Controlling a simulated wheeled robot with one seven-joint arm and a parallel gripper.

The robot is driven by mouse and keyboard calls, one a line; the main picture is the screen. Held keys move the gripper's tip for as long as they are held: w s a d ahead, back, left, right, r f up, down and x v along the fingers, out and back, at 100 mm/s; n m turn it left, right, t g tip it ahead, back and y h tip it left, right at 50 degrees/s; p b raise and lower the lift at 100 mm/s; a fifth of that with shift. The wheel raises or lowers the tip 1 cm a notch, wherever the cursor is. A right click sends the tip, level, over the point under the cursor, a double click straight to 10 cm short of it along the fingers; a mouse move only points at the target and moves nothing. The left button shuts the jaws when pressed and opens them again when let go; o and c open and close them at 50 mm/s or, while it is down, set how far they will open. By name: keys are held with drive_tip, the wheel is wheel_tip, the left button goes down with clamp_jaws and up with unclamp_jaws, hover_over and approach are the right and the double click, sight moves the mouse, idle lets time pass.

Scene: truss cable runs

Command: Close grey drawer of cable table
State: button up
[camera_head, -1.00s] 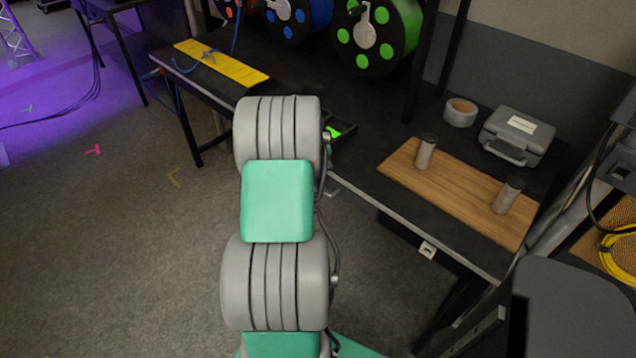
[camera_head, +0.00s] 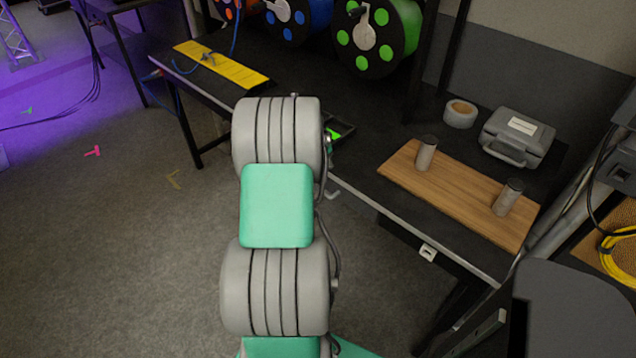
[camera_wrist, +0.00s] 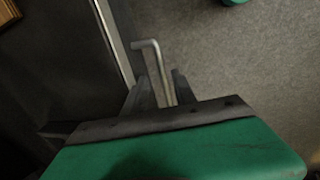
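The cable table (camera_head: 300,62) has a dark top and a pale metal front edge. No clearly grey drawer front shows; my arm covers part of the table front. A dark unit (camera_head: 400,232) with a small pale fitting (camera_head: 428,252) sits under the right part of the top. In the wrist view, my gripper (camera_wrist: 160,84) is beside the metal table edge (camera_wrist: 114,40). A bent grey metal rod (camera_wrist: 152,50) rises between its dark fingers; I cannot tell whether they grip it. The rod's end also shows beside my arm in the head view (camera_head: 333,194).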

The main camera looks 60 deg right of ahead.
wheel_tip(320, 180, up, 7)
drive_tip(key=a, duration=0.1)
drive_tip(key=shift+w+a+f, duration=0.2)
drive_tip(key=s+a+f+m+y, duration=0.1)
drive_tip(key=a+f+m, duration=0.1)
drive_tip(key=a+m, duration=0.35)
drive_tip(key=s+a+f+m+y, duration=0.2)
drive_tip(key=a+f+m, duration=0.1)
drive_tip(key=a, duration=0.6)
drive_tip(key=w+a+r+n+t+p, duration=0.1)
drive_tip(key=w+a+r+n, duration=0.3)
drive_tip(key=a, duration=0.7)
drive_tip(key=w+a+r+n+t+p, duration=0.1)
drive_tip(key=w+a+r+n+p, duration=0.1)
drive_tip(key=w+a+r+n, duration=0.2)
drive_tip(key=w+a+r+n+t+h+p, duration=0.1)
drive_tip(key=w+a+r+n, duration=0.3)
drive_tip(key=a+r, duration=0.5)
drive_tip(key=a+p, duration=0.1)
drive_tip(key=a, duration=0.8)
drive_tip(key=shift+a+r+t, duration=0.15)
drive_tip(key=shift+r+t, duration=0.15)
drive_tip(key=shift+t, duration=0.1)
